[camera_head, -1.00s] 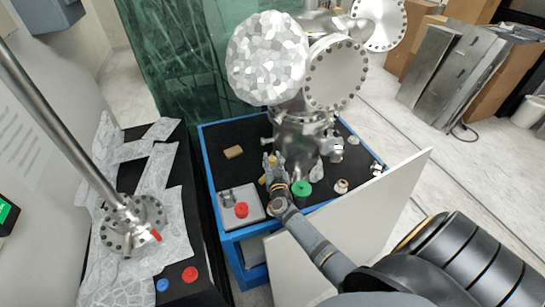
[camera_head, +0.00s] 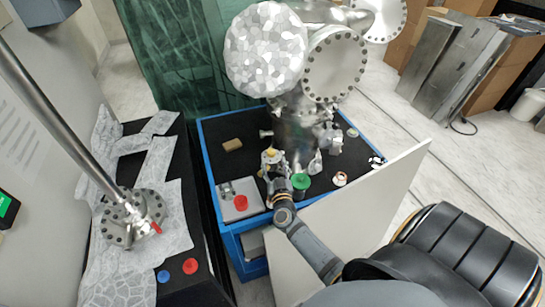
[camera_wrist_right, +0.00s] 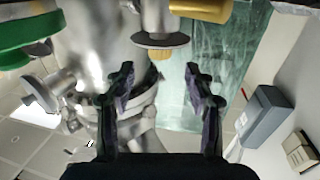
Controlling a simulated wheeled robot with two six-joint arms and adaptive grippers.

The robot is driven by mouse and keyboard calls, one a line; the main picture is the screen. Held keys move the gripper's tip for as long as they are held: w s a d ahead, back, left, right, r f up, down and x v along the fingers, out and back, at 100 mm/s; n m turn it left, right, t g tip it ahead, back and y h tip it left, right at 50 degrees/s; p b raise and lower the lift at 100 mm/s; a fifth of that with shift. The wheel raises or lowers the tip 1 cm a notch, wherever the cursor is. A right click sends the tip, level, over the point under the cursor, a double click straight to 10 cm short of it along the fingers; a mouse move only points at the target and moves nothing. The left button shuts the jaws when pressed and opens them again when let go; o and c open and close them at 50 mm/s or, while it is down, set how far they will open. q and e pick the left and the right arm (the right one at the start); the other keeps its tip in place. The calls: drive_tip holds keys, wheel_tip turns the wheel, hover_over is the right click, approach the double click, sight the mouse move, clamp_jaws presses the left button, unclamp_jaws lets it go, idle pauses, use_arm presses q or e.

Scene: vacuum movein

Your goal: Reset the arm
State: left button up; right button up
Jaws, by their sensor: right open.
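My right arm (camera_head: 315,252) reaches from the lower right over the front edge of the blue-framed cart. My right gripper (camera_head: 273,163) is above the cart's black top, in front of the steel vacuum chamber (camera_head: 294,125). In the right wrist view its two dark fingers (camera_wrist_right: 162,92) are spread apart with nothing held between them. Steel chamber parts (camera_wrist_right: 75,50) show behind and left of the fingers. My left gripper is not in view.
A grey box with a red button (camera_head: 240,202), a green round part (camera_head: 300,181) and a tan block (camera_head: 232,145) sit on the cart near the gripper. A white panel (camera_head: 375,210) leans at the cart's right. A steel rod (camera_head: 60,115) stands on the left table.

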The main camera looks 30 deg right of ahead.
drive_tip(key=shift+s+a, duration=0.15)
drive_tip(key=shift+s, duration=0.15)
